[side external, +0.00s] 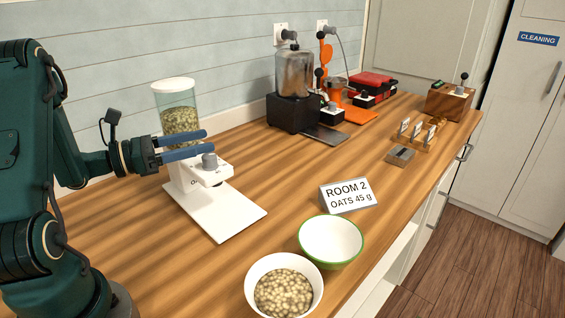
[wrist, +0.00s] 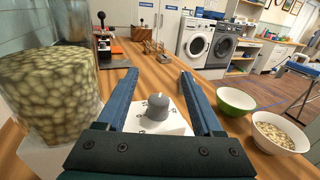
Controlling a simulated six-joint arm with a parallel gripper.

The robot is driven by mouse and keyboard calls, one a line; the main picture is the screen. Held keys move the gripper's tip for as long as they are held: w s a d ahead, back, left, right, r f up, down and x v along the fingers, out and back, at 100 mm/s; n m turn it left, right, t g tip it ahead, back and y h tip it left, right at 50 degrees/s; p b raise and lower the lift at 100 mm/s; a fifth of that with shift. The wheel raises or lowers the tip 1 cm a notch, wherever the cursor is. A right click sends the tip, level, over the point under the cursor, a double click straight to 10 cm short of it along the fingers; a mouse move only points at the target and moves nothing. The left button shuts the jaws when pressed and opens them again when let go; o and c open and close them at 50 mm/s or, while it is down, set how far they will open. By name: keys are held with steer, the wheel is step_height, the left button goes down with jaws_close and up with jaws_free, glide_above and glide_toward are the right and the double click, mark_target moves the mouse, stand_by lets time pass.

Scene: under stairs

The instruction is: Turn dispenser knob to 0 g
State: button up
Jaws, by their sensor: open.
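The dispenser stands on the counter with a clear hopper (side external: 180,118) of oats and a white base plate (side external: 225,215). Its grey knob (side external: 209,161) sits on top of a white housing (side external: 205,175). My gripper (side external: 204,141) is open and empty beside the hopper, with its blue fingers level just above the knob. In the wrist view the knob (wrist: 157,107) lies between the two open fingers, apart from both. A light pointer mark shows on the knob's top, and small dial marks around it are too small to read. The hopper (wrist: 48,100) is close on the left.
A sign (side external: 348,195) reads "ROOM 2 OATS 45 g". An empty green-rimmed bowl (side external: 331,240) and a white bowl of oats (side external: 284,287) stand at the front.

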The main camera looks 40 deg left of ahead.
mark_target(225, 163)
step_height(225, 163, down, 4)
steer(key=shift+d+r, duration=0.1)
steer(key=shift+r, duration=0.1)
steer(key=shift+x, duration=2.6)
jaws_close()
